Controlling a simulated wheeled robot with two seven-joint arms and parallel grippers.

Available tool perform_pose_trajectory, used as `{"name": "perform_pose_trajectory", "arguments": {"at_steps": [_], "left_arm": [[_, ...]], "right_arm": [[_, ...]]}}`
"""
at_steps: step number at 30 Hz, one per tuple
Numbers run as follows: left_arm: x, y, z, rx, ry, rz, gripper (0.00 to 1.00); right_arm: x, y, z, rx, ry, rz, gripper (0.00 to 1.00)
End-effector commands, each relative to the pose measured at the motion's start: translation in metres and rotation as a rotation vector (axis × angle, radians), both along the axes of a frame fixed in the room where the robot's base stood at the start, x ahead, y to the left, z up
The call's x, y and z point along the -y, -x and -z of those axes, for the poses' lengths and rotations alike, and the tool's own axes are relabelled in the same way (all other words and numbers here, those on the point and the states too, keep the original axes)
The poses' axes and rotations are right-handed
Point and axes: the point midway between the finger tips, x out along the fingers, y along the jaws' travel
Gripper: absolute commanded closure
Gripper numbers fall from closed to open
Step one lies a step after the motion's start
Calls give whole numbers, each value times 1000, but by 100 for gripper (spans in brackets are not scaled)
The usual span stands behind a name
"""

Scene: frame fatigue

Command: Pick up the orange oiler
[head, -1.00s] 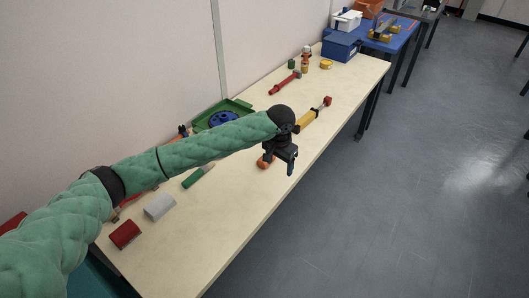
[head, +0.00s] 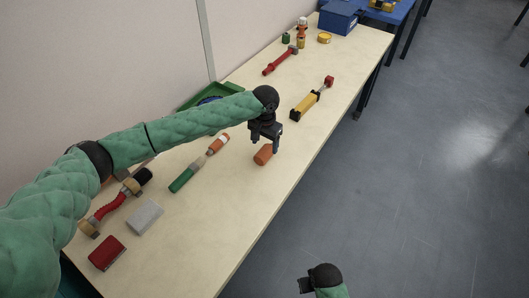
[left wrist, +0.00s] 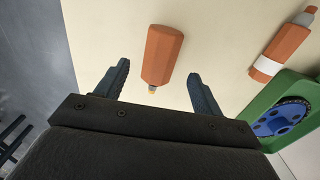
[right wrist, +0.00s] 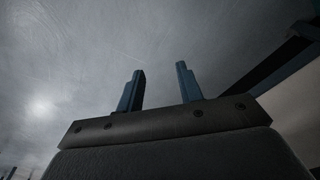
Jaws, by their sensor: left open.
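The orange oiler (head: 263,155) lies on its side on the workbench. In the left wrist view the oiler (left wrist: 161,54) is a faceted orange body with a small tip pointing towards my gripper. I see no contact. My right gripper (right wrist: 160,69) is open and empty, away from the bench over the grey floor.
An orange-and-white tube (head: 219,143) and a green-handled tool (head: 186,177) lie left of the oiler. A green tray (left wrist: 292,97) with a blue disc is behind. A yellow tool (head: 306,105) lies to the right. The bench's front edge is close, with bare surface around the oiler.

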Motion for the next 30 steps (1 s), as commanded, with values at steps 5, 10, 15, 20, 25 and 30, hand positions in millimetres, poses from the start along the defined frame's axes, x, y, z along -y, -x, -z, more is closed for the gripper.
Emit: {"name": "perform_pose_trajectory", "arguments": {"at_steps": [5, 10, 15, 20, 25, 30], "left_arm": [[0, 0, 14, -1, -1, 0, 32], [0, 1, 32, -2, 0, 0, 32], [0, 1, 42, -1, 0, 1, 32], [0, 1, 44, -1, 1, 1, 32], [0, 1, 44, 0, 0, 1, 46], [0, 1, 44, 0, 0, 1, 79]], "right_arm": [[3, 5, 30, -6, 6, 0, 64], [7, 10, 56, -6, 10, 1, 64], [8, 13, 68, -6, 12, 1, 64], [8, 13, 70, -4, 12, 1, 64], [8, 13, 70, -4, 12, 1, 64], [8, 13, 70, -4, 11, 2, 64]]}}
